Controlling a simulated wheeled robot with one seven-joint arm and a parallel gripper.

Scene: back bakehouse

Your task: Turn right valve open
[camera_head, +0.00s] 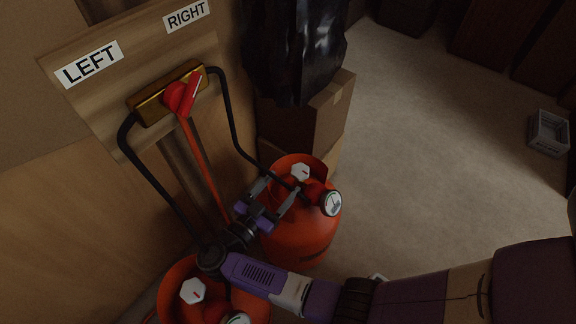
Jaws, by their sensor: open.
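The right gas bottle (303,236) is orange and stands on the floor below the RIGHT label (186,15). Its white valve knob (301,171) with a red mark sits on top, beside a round gauge (331,203). My gripper (275,192) is open, just left of and below that knob in the picture. Its fingers appear apart from the knob, with nothing between them. The left bottle (258,307) is partly hidden by my arm; its white knob (193,291) shows at the bottom.
A brass changeover block (150,108) with a red lever (181,96) is on the wooden board under the LEFT label (89,63). Black hoses (232,120) run down to the bottles. Cardboard boxes (318,118) carry a black bag (293,45).

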